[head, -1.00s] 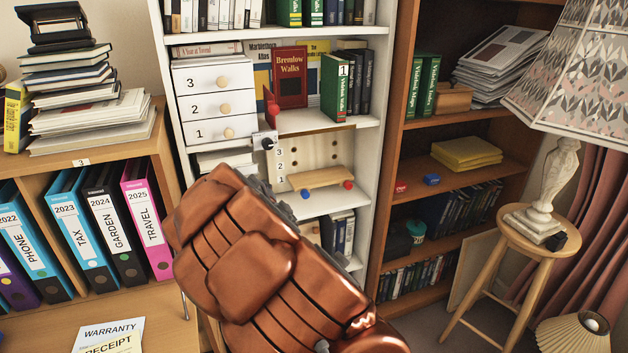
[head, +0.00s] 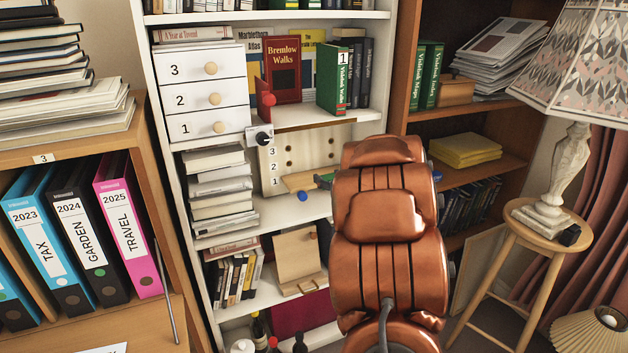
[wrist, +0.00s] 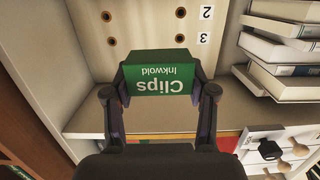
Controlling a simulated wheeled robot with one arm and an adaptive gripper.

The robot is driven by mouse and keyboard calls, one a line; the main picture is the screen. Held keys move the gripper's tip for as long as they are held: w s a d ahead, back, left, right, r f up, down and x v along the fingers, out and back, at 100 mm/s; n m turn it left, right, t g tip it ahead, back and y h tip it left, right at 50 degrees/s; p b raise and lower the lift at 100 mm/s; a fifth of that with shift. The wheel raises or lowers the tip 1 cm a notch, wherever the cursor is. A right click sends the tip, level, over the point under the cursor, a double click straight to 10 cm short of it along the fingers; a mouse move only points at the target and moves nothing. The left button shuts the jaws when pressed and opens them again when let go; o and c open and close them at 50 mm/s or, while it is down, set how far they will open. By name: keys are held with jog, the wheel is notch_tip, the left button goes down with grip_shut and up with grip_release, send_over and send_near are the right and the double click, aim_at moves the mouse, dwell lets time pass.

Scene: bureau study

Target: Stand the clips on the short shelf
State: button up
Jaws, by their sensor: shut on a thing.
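The clips are a green box lettered "Clips Inkwold" (wrist: 162,76), upside down in the wrist picture. My gripper (wrist: 160,88) is shut on the box, with a finger at each side. In the head view a small green part of the box (head: 325,179) shows at the left edge of my arm. The short shelf (head: 299,182) is a small wooden board on a pegboard (head: 300,155) marked 1, 2, 3, with a blue knob below its front. My arm hides its right part. Whether the box touches the board cannot be told.
White numbered drawers (head: 206,97) and a stack of books (head: 218,190) stand left of the pegboard. A shelf (head: 312,122) above carries a red book (head: 283,70) and a green book (head: 336,78). A lamp stands on a stool (head: 540,222) at right.

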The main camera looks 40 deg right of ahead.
jog(key=shift+s+d, duration=0.25)
jog(key=shift+d, duration=0.35)
jog(key=x, duration=0.5)
jog(key=d+x, duration=0.1)
jog(key=x, duration=0.4)
jog(key=d+p+x, duration=0.1)
jog(key=x, duration=0.4)
jog(key=shift+d+r, duration=0.25)
jog(key=shift+r, duration=0.1)
notch_tip(320, 180, down, 4)
jog(key=shift+r, duration=0.15)
jog(key=o, duration=1.1)
jog(key=shift+o, duration=0.2)
jog(key=shift+r, duration=0.1)
